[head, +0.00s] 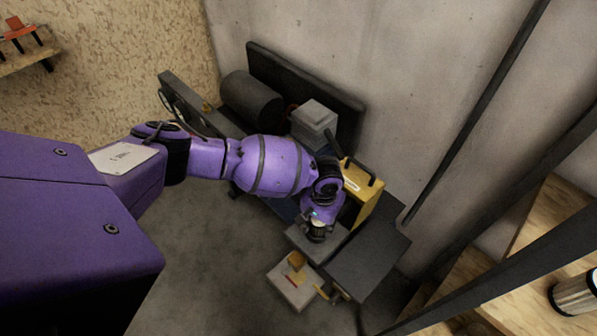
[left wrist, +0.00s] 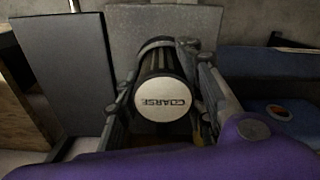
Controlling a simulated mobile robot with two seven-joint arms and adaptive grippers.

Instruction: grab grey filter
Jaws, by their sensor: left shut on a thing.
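The grey filter (left wrist: 160,99) is a dark ribbed cylinder with a pale grey round end that reads "COARSE", partly cut off. In the left wrist view my left gripper (left wrist: 168,62) has a finger on each side of it and is shut on it. In the head view my left gripper (head: 317,232) reaches down beside the yellow box, over a grey surface; the filter is small and mostly hidden there. I cannot tell whether the filter's far end touches that surface. My right gripper is not in view.
A yellow box (head: 362,190) and a dark flat panel (head: 368,258) stand close to the gripper. A pale block (head: 294,281) sits below. Another cylinder (head: 575,293) is on the wooden shelf at right. Bare floor (head: 205,265) lies to the left.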

